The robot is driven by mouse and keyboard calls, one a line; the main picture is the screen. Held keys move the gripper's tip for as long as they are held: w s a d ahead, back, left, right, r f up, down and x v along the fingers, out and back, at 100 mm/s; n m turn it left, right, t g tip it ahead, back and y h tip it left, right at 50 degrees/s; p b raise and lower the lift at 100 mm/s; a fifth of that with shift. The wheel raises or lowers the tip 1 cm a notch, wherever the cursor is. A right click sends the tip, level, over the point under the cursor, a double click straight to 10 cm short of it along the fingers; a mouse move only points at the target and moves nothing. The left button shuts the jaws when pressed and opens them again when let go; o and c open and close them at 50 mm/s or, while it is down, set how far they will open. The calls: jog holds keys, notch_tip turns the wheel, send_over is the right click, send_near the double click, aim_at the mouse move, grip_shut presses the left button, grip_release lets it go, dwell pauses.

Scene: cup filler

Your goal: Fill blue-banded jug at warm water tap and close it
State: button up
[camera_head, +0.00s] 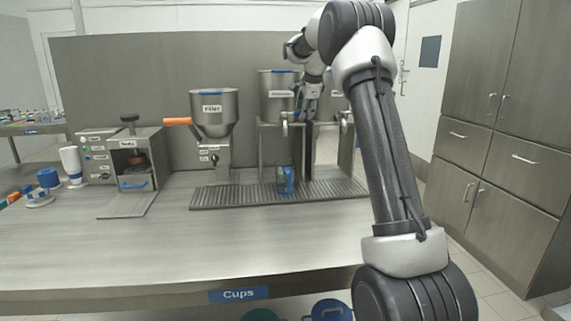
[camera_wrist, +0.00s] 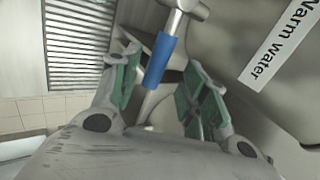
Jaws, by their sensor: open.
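A small blue jug (camera_head: 285,181) stands upright on the drip grate, below the left-hand tank. Its fill level cannot be made out. In the wrist view, a metal tap with a blue lever (camera_wrist: 164,61) is beside a tank wall labelled "Warm water" (camera_wrist: 283,38). My gripper (camera_wrist: 165,64) is open, with its green-padded fingers on either side of the blue lever. A gap shows on both sides, so it does not look gripped. In the head view, my gripper (camera_head: 309,97) is up at the tanks, above and right of the jug; its fingers are too small to read there.
A left-hand tank (camera_head: 276,81) and another tank, partly behind my arm, stand on a metal frame over the drip grate (camera_head: 232,197). A filler hopper (camera_head: 214,122) and a sealing machine (camera_head: 134,160) stand left. The front counter (camera_head: 215,245) is mostly clear.

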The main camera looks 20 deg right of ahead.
jog(key=v, duration=1.2)
dwell(0.4)
